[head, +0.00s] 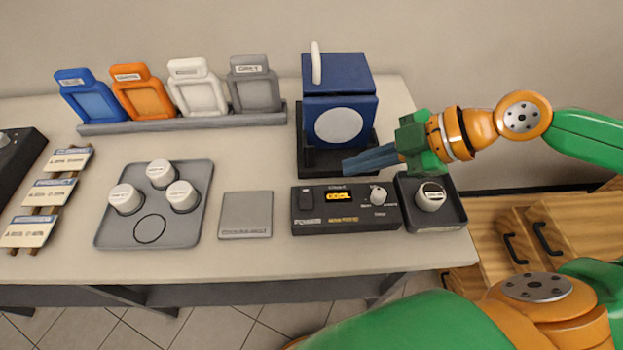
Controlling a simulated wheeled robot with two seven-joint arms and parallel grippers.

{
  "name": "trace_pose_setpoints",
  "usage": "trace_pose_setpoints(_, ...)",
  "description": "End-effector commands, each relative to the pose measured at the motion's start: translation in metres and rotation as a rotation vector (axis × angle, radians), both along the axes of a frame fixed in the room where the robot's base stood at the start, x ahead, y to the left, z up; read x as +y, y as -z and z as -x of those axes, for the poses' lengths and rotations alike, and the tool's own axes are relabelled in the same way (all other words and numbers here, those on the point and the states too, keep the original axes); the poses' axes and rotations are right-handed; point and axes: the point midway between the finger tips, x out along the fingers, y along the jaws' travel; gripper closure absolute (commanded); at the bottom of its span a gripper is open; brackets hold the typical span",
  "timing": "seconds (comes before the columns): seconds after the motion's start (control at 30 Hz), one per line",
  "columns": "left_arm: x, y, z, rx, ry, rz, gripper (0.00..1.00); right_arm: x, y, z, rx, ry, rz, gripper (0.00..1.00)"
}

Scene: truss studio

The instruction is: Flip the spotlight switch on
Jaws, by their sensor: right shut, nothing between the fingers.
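A blue box-shaped lamp with a round white face (338,125) stands in a black base at the back right of the table; I take it for the spotlight. A white upright lever or handle (316,63) is on its top. In front of it lies a black control box (346,221) with a lit yellow display, a white knob (378,195) and a dark switch (306,199) near the label POWER. The switch position is too small to tell. My right gripper (346,168) is shut and empty, its fingertips by the lamp's lower front, behind the control box. My left gripper is out of view.
A dark tray with a white-topped jar (430,197) sits right of the control box. A flat grey plate (246,215) lies left of it, then a grey tray (103,237) with white-topped jars. Coloured holders stand in a rack (185,124) at the back. Bare table separates them.

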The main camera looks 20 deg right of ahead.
Motion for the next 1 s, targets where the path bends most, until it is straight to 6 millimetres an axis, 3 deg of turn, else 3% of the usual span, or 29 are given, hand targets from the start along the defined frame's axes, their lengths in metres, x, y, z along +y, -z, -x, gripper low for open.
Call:
trace_pose_setpoints(0.2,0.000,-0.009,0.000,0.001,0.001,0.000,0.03,0.024,0.017,-0.010,0.005,-0.029,-0.008,1.00)
trace_pose_setpoints(0.47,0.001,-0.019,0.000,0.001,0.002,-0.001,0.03,0.037,0.034,-0.026,-0.004,0.006,-0.015,1.00)
trace_pose_setpoints(0.67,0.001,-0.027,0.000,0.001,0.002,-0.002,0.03,0.061,0.059,-0.041,-0.002,0.002,-0.011,1.00)
trace_pose_setpoints(0.8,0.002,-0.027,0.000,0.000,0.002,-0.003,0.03,0.056,0.084,-0.048,0.003,0.006,-0.006,1.00)
trace_pose_setpoints(1.0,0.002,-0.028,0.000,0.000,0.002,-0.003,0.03,0.054,0.098,-0.053,-0.002,0.004,-0.004,1.00)
